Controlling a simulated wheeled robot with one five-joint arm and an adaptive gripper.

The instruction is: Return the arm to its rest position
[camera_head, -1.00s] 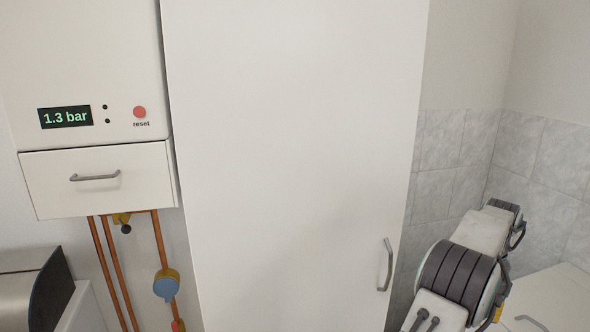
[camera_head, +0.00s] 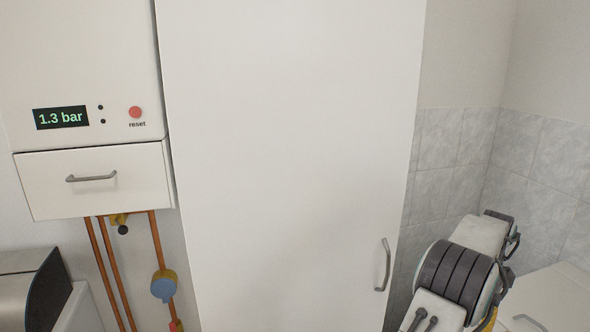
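My arm shows at the lower right of the head view, its pale links and dark ribbed joint in front of the tiled wall. It points away from me. At its far end there are dark parts of my gripper (camera_head: 511,243), beside the wall and over the white surface at the right. The gripper is small and partly hidden by the arm, so I cannot tell whether its fingers are open or shut. I see nothing held in it.
A tall white cabinet door (camera_head: 290,150) with a handle (camera_head: 383,265) fills the middle, close to my arm's left. A boiler panel (camera_head: 80,80) reads 1.3 bar, above copper pipes (camera_head: 109,270). A white unit (camera_head: 555,300) stands at the lower right.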

